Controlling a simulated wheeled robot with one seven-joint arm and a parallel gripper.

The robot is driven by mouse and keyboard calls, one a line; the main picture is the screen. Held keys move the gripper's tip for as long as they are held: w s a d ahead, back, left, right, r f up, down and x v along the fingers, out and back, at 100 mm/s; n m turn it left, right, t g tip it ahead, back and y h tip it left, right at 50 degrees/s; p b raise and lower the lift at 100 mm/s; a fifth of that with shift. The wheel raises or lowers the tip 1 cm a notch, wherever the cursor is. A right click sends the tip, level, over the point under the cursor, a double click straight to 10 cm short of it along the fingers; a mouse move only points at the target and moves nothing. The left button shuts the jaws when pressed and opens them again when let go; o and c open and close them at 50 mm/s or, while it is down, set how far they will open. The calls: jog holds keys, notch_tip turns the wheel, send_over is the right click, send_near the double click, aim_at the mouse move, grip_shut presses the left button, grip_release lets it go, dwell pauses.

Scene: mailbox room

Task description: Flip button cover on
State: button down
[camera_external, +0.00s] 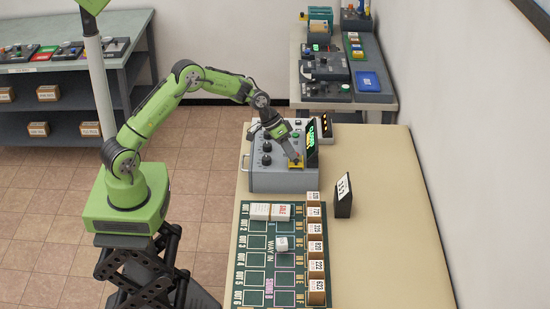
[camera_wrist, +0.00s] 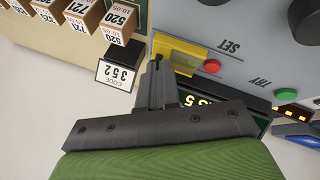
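The grey control box (camera_external: 283,178) stands on the long table, with a yellow button cover assembly (camera_external: 297,164) on its top near the right front corner. In the wrist view the yellow cover part (camera_wrist: 184,56) is beside a red button (camera_wrist: 212,66) near the word SET. The red button shows bare from this angle. My gripper (camera_wrist: 157,62) appears shut, its fingertips at the left end of the yellow part, with nothing visible between them. I cannot tell whether they touch it. In the external view my gripper (camera_external: 296,158) is right over the yellow part.
A green-lit display (camera_external: 311,134) stands on the box's right side. A green button (camera_wrist: 285,94) and dark knobs (camera_wrist: 305,22) are nearby. A black code block (camera_external: 343,196) stands to the right. A green sorting board (camera_external: 270,250) with small boxes lies in front. The table's right side is clear.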

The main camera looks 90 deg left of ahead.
jog(key=shift+f, duration=0.1)
jog(key=a, duration=0.1)
jog(key=s+a+r, duration=0.1)
jog(key=s+a+r+p, duration=0.1)
jog(key=a, duration=0.1)
jog(key=shift+s+r, duration=0.15)
jog(key=shift+r, duration=0.1)
jog(key=v, duration=0.8)
jog(key=shift+s+r, duration=0.2)
